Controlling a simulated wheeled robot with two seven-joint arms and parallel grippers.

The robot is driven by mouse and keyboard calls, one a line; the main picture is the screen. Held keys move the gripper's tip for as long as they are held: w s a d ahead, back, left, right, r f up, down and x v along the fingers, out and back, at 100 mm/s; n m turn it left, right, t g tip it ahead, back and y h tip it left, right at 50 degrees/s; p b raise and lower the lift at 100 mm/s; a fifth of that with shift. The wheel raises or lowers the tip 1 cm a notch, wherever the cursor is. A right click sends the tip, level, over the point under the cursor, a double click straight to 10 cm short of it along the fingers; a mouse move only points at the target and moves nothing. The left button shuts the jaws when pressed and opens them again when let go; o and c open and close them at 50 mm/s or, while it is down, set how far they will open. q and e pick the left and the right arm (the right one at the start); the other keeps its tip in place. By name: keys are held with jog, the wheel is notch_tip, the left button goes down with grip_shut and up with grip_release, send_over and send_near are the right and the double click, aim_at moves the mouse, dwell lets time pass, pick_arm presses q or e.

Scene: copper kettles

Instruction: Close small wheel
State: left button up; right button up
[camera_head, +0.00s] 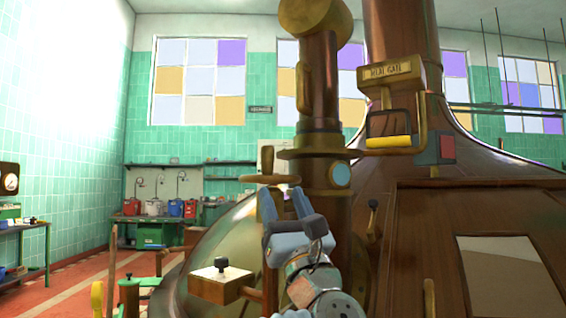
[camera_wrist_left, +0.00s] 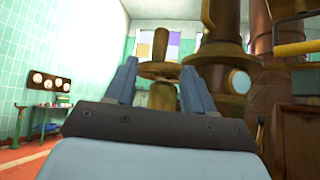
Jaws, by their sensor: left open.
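A small brass wheel (camera_head: 268,179) with an upright knob sits left of the thick copper pipe in the head view. In the left wrist view the wheel (camera_wrist_left: 158,71) shows straight ahead, between and beyond the fingertips, with its stem below it. My left gripper (camera_head: 284,204) is just below the wheel in the head view, fingers pointing up and away. Its two blue-grey fingers (camera_wrist_left: 159,72) are apart with nothing held between them. I cannot tell whether a finger touches the wheel or stem. My right gripper is not in view.
The copper pipe (camera_head: 319,85) with a wide brass flange stands close right of the wheel. A large copper kettle (camera_head: 480,215) fills the right. A wooden block with a black knob (camera_head: 221,270) is left of my gripper. A bench with red and blue containers (camera_head: 175,208) stands behind.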

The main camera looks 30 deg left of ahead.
aim_at(270, 162)
pick_arm(q)
jog(key=p+x, duration=0.4)
jog(key=x, duration=0.7)
jog(key=shift+d+p, duration=0.1)
jog(key=shift+p, duration=0.3)
jog(key=shift+w+a+r, duration=0.35)
jog(key=shift+a, duration=0.05)
grip_shut()
